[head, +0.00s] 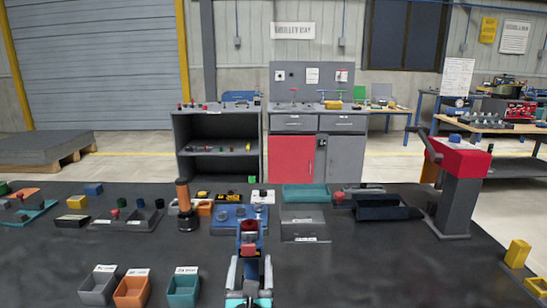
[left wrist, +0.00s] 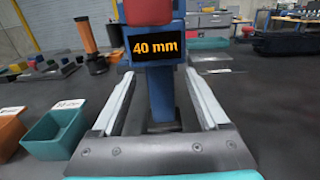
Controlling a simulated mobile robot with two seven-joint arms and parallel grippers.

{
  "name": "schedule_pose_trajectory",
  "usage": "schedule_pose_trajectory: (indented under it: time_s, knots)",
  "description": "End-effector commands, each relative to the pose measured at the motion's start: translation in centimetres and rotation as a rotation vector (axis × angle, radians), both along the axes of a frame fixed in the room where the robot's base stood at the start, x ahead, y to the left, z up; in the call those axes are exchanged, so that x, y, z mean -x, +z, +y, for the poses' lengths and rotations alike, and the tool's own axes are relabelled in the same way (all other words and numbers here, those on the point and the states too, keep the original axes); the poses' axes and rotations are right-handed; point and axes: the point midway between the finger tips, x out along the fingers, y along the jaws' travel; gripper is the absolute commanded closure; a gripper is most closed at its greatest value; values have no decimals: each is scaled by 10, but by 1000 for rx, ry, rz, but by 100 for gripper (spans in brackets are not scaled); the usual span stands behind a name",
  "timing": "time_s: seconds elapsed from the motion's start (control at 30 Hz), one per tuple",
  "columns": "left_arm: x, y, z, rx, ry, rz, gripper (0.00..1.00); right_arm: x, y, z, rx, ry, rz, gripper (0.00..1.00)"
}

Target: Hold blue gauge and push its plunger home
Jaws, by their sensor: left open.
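The blue gauge (head: 249,240) stands upright in the head view, with a red plunger cap on top. In the left wrist view the gauge (left wrist: 163,95) has a dark display reading "40 mm" in orange, and the red plunger (left wrist: 148,12) is cut off by the top edge. My left gripper (head: 250,267) is open. Its two pale fingers lie on either side of the gauge's blue stem, with gaps showing between stem and fingers. The gauge's foot is partly hidden by the gripper. My right gripper is not in view.
Grey, orange and teal bins (head: 183,291) stand left of the gripper. A red-topped grey press (head: 458,185) stands at the right. The dark tabletop (head: 370,265) right of the gauge is clear.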

Motion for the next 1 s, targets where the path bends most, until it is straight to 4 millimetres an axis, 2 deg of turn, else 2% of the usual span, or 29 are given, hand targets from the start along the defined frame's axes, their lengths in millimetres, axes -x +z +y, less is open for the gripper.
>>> schedule_pose_trajectory:
  time_s: [0.23,0.37,0.47,0.8,1.0]
  knots:
    - [1,1,0,0,0,-1,23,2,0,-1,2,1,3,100]
    - [11,0,-1,0,-2,-1,23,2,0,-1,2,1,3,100]
    - [26,0,-1,2,-1,0,23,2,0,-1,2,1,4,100]
    - [92,-1,-4,0,-1,2,23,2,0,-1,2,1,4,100]
    - [114,0,-5,0,0,1,23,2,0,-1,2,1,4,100]
